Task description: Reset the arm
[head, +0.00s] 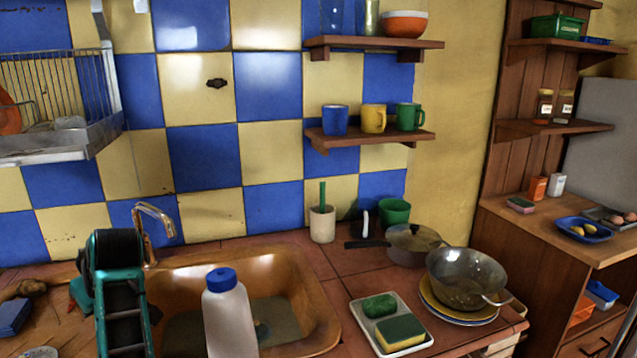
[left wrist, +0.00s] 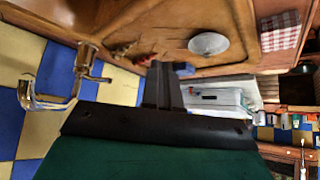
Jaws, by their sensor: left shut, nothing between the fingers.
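My left arm (head: 118,290), teal and black, rises at the lower left of the head view, in front of the left part of the sink. Its fingers are hard to make out there. In the left wrist view my left gripper (left wrist: 162,72) has its two dark fingers together, with nothing held between them. My right gripper is in neither view.
The brown sink (head: 290,290) has a copper tap (head: 152,225) behind it. A white bottle with a blue cap (head: 228,315) stands close right of my arm. A dish rack (head: 60,140) hangs upper left.

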